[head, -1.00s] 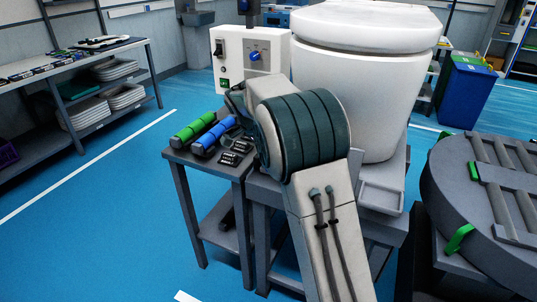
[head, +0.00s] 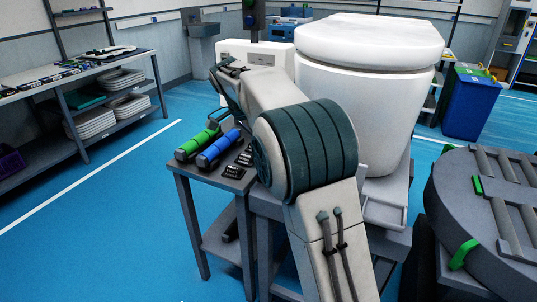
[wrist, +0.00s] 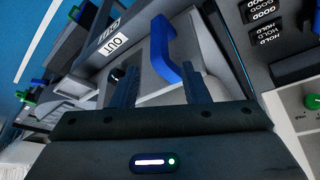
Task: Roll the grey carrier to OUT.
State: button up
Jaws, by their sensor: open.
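A white toilet (head: 368,90) stands on a grey base (head: 397,180), which looks like the grey carrier; my arm hides part of it in the head view. My gripper (wrist: 160,88) is open in the wrist view, with nothing between its fingers. A blue arched handle (wrist: 172,48) on a grey surface lies just beyond the fingertips, nearer the right finger. I cannot tell whether they touch. In the head view the fingertips are hidden behind my arm.
A round roller table (head: 470,215) stands at right. A white control box (head: 265,52) is behind my arm. The blue floor at left is clear.

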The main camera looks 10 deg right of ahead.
jog(key=v, duration=0.3)
jog(key=s+d+r+n+y+p, duration=0.25)
jog(key=s+d+n+p, duration=0.3)
jog(key=s, duration=0.85)
jog(key=s+d+f+n+y+p, duration=0.1)
jog(key=s+n, duration=0.3)
jog(key=s, duration=0.5)
jog(key=s+d+f+n+t+p, duration=0.1)
jog(key=s+n, duration=0.3)
jog(key=s, duration=0.4)
jog(key=shift+s+d+f+y+p, duration=0.25)
jog(key=shift+s+f+y+p, duration=0.15)
jog(key=shift+f+p, duration=0.45)
